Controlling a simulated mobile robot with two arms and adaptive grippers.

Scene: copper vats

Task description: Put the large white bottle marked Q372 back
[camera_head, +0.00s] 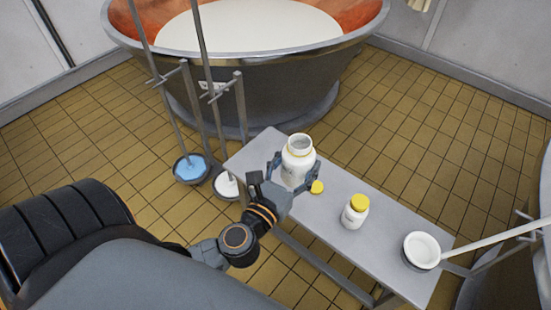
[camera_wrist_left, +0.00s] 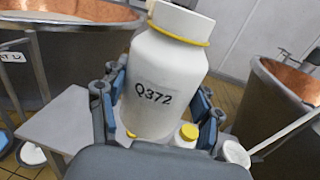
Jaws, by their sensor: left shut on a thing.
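The large white bottle (camera_head: 298,160) has no cap on and its mouth is open at the top in the head view. The left wrist view shows its Q372 mark on the large white bottle (camera_wrist_left: 165,75). My left gripper (camera_head: 291,178) is shut around the bottle's body, which is upright over the left part of the grey bench. I cannot tell whether its base touches the bench. A yellow cap (camera_head: 317,187) lies on the bench beside the bottle. My right gripper is in neither view.
A smaller white bottle with a yellow cap (camera_head: 355,211) stands mid-bench (camera_head: 395,224). A white ladle (camera_head: 422,249) is at the bench's right end. Ladles with blue (camera_head: 191,168) and white (camera_head: 227,184) contents hang left of the bench. A copper vat (camera_head: 250,75) stands behind.

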